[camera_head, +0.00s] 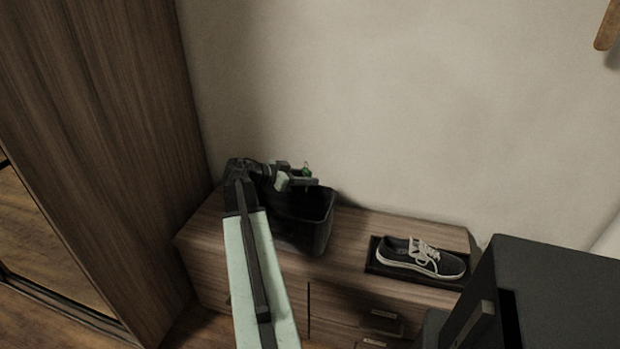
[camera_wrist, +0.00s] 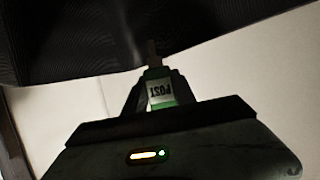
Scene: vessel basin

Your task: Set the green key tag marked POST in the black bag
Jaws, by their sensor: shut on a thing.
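The green key tag (camera_wrist: 158,90) has a white label reading POST, seen upside down in the wrist view. My gripper (camera_wrist: 152,80) is shut on it. In the head view my gripper (camera_head: 308,179) is above the open top of the black bag (camera_head: 318,234), near its back edge, with the green tag (camera_head: 306,169) showing at its tip. The black bag stands open on the wooden cabinet, and its dark side fills the top of the wrist view (camera_wrist: 90,40). The inside of the bag is too dark to make out.
The low wooden cabinet (camera_head: 349,251) stands against a plain wall. A tall wooden wardrobe (camera_head: 110,130) is at left; a dark box-like piece (camera_head: 555,290) is front right.

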